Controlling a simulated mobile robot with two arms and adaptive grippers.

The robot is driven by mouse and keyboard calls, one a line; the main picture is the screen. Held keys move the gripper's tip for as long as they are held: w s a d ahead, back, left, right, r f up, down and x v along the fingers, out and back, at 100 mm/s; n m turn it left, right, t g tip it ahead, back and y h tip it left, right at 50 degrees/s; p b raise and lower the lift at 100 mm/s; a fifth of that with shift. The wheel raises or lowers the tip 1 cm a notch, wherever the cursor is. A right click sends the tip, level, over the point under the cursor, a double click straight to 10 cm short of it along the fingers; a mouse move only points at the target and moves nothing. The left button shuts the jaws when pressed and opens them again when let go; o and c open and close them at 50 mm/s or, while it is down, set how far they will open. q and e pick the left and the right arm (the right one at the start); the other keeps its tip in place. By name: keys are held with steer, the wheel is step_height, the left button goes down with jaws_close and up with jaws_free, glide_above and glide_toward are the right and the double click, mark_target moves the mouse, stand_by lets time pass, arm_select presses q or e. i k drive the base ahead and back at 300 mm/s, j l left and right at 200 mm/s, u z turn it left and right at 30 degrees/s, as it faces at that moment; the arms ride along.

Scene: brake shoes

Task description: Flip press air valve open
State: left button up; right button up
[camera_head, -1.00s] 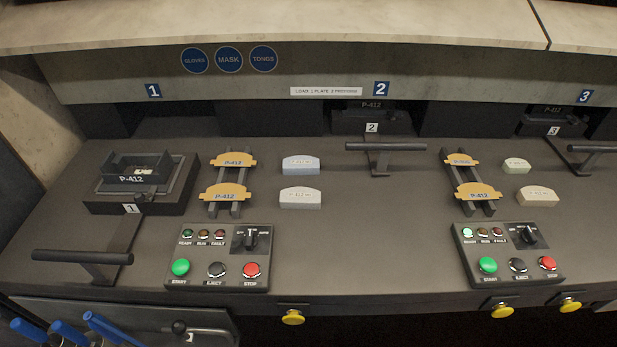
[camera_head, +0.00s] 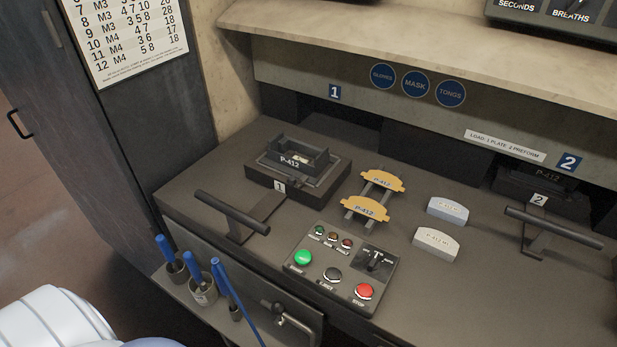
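No part labelled as an air valve shows. A small metal lever with a dark round knob (camera_head: 279,308) is on the grey front panel below press station 1; I cannot tell whether it is the air valve or a latch. The station 1 control box (camera_head: 342,269) has a green, a black and a red button, small lamps above them and a black rotary selector (camera_head: 375,261). The station 1 mould block marked P-412 (camera_head: 298,168) sits behind a black bar handle (camera_head: 232,212). Neither of my grippers is in view.
Blue-handled tools stand in cups (camera_head: 202,290) at the front left. Yellow P-412 plates (camera_head: 365,209) lie on a rack, with pale blocks (camera_head: 436,243) to the right. A dark cabinet (camera_head: 155,122) with a chart stands left. Open floor (camera_head: 40,215) lies beyond it.

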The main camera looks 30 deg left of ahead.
mark_target(278, 307)
steer(key=u, duration=1.15)
